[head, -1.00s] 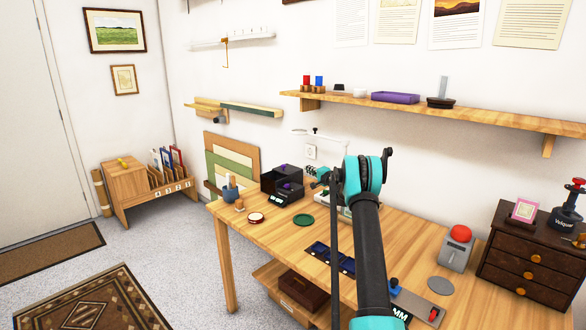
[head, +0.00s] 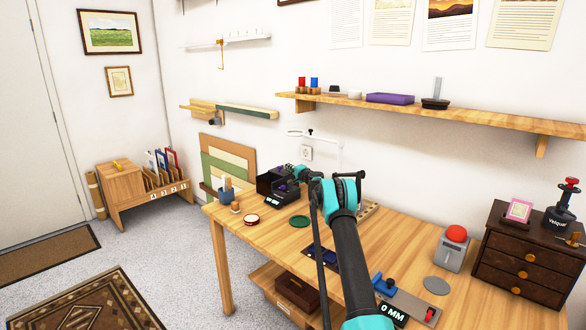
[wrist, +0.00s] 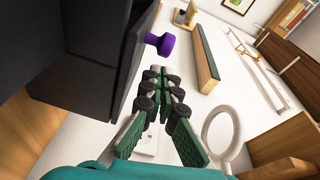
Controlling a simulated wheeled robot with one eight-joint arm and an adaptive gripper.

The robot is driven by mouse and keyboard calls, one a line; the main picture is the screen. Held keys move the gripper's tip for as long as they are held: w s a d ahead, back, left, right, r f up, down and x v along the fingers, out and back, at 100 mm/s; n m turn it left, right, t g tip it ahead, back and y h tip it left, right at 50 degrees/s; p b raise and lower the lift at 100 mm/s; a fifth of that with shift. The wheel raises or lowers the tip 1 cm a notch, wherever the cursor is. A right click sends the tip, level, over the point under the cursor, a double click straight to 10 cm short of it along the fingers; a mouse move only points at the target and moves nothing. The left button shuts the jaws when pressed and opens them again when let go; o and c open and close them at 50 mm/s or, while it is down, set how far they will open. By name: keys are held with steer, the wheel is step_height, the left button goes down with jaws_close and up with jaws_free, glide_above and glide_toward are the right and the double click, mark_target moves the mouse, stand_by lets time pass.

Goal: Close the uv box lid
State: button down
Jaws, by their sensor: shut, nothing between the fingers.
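The UV box (head: 271,187) is black and stands at the back left of the workbench, with a small display on its front. Its lid looks raised. In the wrist view a dark panel, seemingly the lid (wrist: 126,65), fills the left side and bears a purple knob (wrist: 161,43). My gripper (wrist: 162,76) is shut and empty, its green fingers together beside the panel, with the tips just below the knob in the picture. In the head view my gripper (head: 297,171) is at the box's right rear, small and partly merged with it.
A white ring-shaped fixture (wrist: 220,132) is close to my fingers on the right. The workbench (head: 250,240) also holds a red-rimmed disc (head: 251,219), a green disc (head: 299,221) and a cup of tools (head: 225,188). A wall shelf (head: 440,110) runs above.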

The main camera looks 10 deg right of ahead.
steer(key=shift+s+a, duration=0.1)
steer(key=shift+a, duration=0.2)
steer(key=shift+s+a, duration=0.1)
steer(key=shift+a, duration=0.1)
steer(key=s+a, duration=0.6)
steer(key=a, duration=0.1)
